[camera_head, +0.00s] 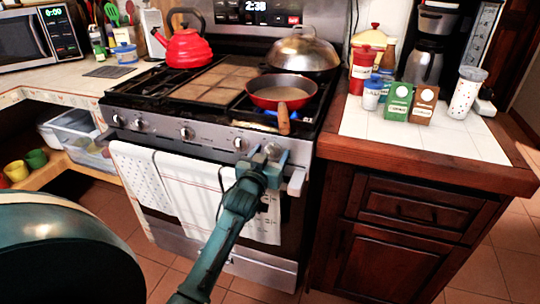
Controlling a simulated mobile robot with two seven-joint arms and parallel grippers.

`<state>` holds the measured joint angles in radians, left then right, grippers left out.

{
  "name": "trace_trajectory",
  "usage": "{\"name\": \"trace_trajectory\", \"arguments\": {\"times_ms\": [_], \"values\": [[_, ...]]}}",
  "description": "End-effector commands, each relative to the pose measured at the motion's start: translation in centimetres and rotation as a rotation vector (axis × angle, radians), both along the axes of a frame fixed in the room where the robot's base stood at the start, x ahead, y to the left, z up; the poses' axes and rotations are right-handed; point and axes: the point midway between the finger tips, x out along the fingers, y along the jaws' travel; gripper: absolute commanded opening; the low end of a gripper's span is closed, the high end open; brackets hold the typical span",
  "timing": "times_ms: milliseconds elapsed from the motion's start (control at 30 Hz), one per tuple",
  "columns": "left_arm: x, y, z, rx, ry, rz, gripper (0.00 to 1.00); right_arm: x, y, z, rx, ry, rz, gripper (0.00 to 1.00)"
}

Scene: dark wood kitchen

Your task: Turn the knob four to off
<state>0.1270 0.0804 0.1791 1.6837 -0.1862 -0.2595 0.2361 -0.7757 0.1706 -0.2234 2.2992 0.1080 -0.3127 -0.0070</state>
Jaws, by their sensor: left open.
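The stove's front panel (210,137) carries a row of round silver knobs. From left to right these include a left knob (117,120), a middle knob (186,132) and a knob (239,143) just left of my gripper. The rightmost knob (272,150) is partly hidden by my left gripper. No knob numbers are readable. My left gripper (268,157) is open, with its fingers at the rightmost knob; I cannot tell whether they touch it. My right gripper is not in view.
A red pan (281,92) sits on the front right burner, its wooden handle (283,122) jutting above the gripper. Blue shows beneath the pan, like a flame. Towels (190,190) hang on the oven handle. A counter (440,150) with jars stands to the right.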

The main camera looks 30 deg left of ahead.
Motion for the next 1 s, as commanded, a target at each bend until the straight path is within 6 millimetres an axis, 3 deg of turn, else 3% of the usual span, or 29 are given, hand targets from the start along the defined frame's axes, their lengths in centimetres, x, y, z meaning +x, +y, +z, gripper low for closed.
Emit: {"name": "trace_trajectory", "arguments": {"times_ms": [200, 733, 1000], "values": [[0.01, 0.00, 0.00, 0.000, 0.000, 0.000, 0.62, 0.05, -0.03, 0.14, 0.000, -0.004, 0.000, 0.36], [-0.02, 0.00, -0.01, 0.000, 0.000, 0.000, 0.19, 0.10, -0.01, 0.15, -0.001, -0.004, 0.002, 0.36], [-0.02, -0.03, 0.04, 0.028, 0.008, 0.000, 0.18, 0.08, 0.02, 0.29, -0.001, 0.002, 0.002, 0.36]]}}
